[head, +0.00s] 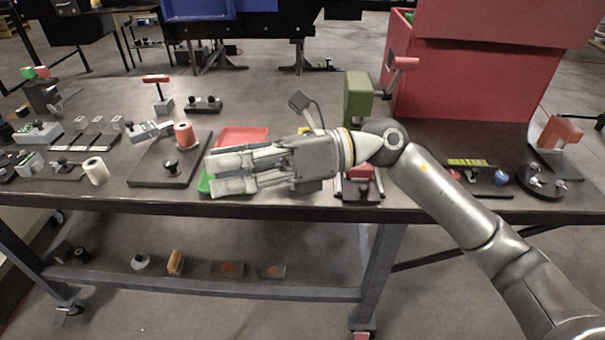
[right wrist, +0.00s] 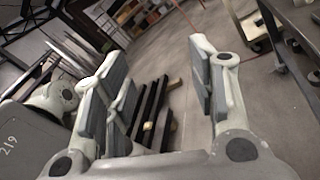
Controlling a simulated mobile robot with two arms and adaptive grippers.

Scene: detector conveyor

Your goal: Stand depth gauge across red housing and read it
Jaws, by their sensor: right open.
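My right gripper (head: 212,174) reaches in from the right above the table's front edge, fingers pointing left. It is open and empty; the right wrist view shows its spread fingers (right wrist: 158,70) with only floor and background between them. A red cylinder (head: 184,135), perhaps the red housing, stands at the back of a dark plate, left of the gripper and apart from it. A grey instrument (head: 146,131) lies beside it; I cannot tell whether this is the depth gauge. Another red part (head: 360,171) sits in a dark fixture, partly hidden by my arm. My left gripper is not in view.
A white roll (head: 96,170) stands at left. A green press (head: 358,98) and a large red bin (head: 475,80) stand at right. A lower shelf (head: 205,284) holds several small items.

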